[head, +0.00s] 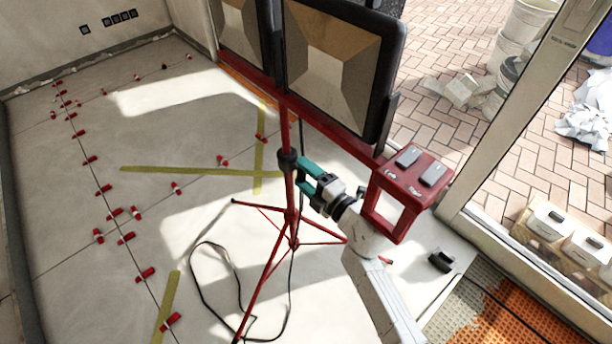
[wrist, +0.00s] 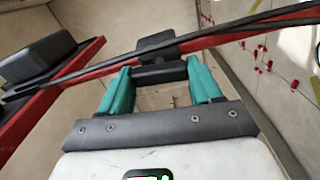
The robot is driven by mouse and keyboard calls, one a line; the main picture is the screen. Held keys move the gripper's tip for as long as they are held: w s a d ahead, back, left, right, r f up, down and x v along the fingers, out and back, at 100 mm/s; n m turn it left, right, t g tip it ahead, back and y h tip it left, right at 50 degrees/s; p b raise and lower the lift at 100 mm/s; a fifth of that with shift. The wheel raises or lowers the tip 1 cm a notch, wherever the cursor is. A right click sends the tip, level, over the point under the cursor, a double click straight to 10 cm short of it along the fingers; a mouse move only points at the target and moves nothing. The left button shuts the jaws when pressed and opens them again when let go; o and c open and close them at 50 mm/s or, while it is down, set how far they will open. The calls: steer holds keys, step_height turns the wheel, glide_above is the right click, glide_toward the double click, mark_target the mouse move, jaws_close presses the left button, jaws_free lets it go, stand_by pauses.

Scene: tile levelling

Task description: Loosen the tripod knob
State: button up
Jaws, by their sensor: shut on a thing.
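The red tripod (head: 285,128) stands on the tiled floor and carries the work lamps. A black collar (head: 288,160) sits on its pole, and it also shows in the wrist view (wrist: 157,43). The black tripod knob (wrist: 160,74) is beside the collar, between my teal fingers. My gripper (head: 308,177) comes in from the right of the pole and is shut on the knob, with one finger on each side in the wrist view (wrist: 161,82). The knob is mostly hidden by the fingers in the head view. I cannot tell how tight it is.
Two large lamps (head: 340,60) hang on the tripod's red crossbar above my gripper. A black cable (head: 240,295) loops on the floor near the tripod legs. Red levelling clips (head: 104,190) line the tile joints at left. A window frame (head: 510,130) stands at right.

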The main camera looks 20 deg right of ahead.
steer(key=shift+n, duration=0.5)
steer(key=shift+f, duration=0.1)
steer(key=o, duration=1.1)
steer(key=shift+c, duration=0.2)
steer(key=p+v, duration=0.2)
steer(key=v, duration=0.9)
